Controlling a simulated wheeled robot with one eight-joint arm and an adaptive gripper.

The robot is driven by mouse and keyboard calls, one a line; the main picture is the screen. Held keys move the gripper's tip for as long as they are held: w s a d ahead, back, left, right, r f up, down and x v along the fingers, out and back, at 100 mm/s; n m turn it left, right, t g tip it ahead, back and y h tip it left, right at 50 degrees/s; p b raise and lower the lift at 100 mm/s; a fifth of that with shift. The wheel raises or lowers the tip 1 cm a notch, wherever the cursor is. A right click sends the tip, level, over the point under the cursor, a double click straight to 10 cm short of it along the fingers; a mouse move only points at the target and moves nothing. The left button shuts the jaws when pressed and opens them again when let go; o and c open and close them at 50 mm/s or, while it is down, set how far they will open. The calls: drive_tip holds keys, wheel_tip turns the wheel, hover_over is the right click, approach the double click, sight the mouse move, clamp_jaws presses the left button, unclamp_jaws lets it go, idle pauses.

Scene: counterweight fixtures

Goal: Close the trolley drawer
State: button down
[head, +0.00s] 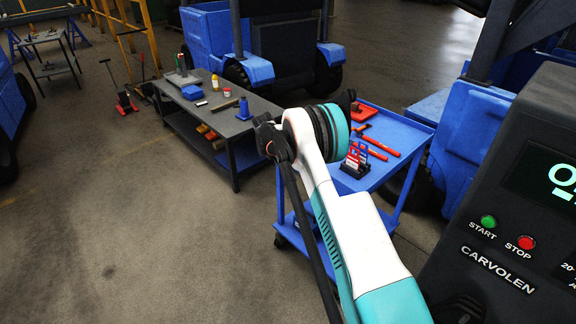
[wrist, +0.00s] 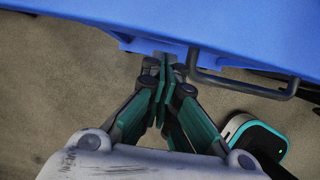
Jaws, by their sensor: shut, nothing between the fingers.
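The blue trolley (head: 399,129) stands right of centre in the head view, partly hidden behind my arm. Its drawer cannot be made out there. In the wrist view a blue panel of the trolley (wrist: 230,32) crosses the top, with a dark bar handle (wrist: 245,87) along its lower edge, right of the fingers. I cannot tell how far the drawer stands out. My gripper (wrist: 167,62) is shut and empty, its fingertips at the panel's edge, left of the handle. Whether they touch the panel is unclear. The gripper's fingers are not distinguishable in the head view.
Red-handled tools (head: 375,146) and a small red and black rack (head: 355,160) are on the trolley top. A grey workbench (head: 215,124) with bottles and tools stands to the left. A dark machine with a display (head: 520,190) fills the right. Floor at lower left is clear.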

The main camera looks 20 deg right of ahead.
drive_tip(key=s+a+r+m+t+y+p, duration=0.1)
drive_tip(key=s+a+r+m, duration=0.3)
drive_tip(key=r, duration=0.6)
drive_tip(key=s+a+r+m+p, duration=0.1)
drive_tip(key=s+a+r, duration=0.2)
drive_tip(key=s+r, duration=0.55)
drive_tip(key=s+a+r+m+t+y+p, duration=0.1)
drive_tip(key=s+a+r+m, duration=0.25)
drive_tip(key=r, duration=0.95)
drive_tip(key=s+a+r+m+t+y, duration=0.1)
drive_tip(key=s+a+r+m, duration=0.2)
drive_tip(key=s, duration=0.7)
drive_tip(key=s+a+r+m+t, duration=0.1)
drive_tip(key=s+a+r+m, duration=0.2)
drive_tip(key=s, duration=0.7)
drive_tip(key=s+a+f+m+t, duration=0.1)
drive_tip(key=s+f+m, duration=0.1)
drive_tip(key=s, duration=0.5)
drive_tip(key=s+a+f+m+y, duration=0.1)
drive_tip(key=s+f+m, duration=0.1)
drive_tip(key=s+m, duration=0.3)
drive_tip(key=shift+s+f+t, duration=0.4)
drive_tip(key=shift+s, duration=0.55)
